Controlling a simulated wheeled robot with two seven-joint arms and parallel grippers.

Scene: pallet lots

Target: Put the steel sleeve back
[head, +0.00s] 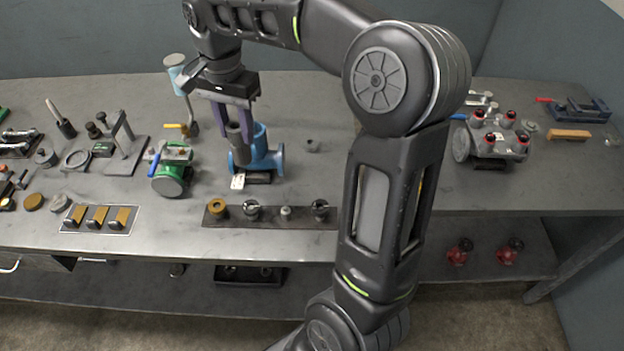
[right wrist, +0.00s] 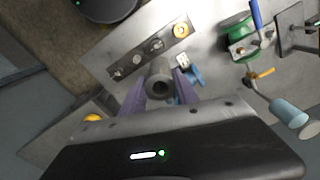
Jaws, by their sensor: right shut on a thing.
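The steel sleeve (head: 235,135) is a short dark grey hollow cylinder. My right gripper (head: 233,118) points down and is shut on it, with a purple finger on each side. In the right wrist view the sleeve (right wrist: 159,86) sits between the fingertips, its round bore visible. In the head view the sleeve overlaps the left part of the blue valve body (head: 268,158) on the bench; I cannot tell whether they touch. In the right wrist view the blue body (right wrist: 197,76) is mostly hidden behind a finger. My left gripper is not in view.
A dark strip (head: 235,220) in front holds a brass ring (head: 218,207) and several small metal parts. A green valve (head: 170,180) stands left of the blue body.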

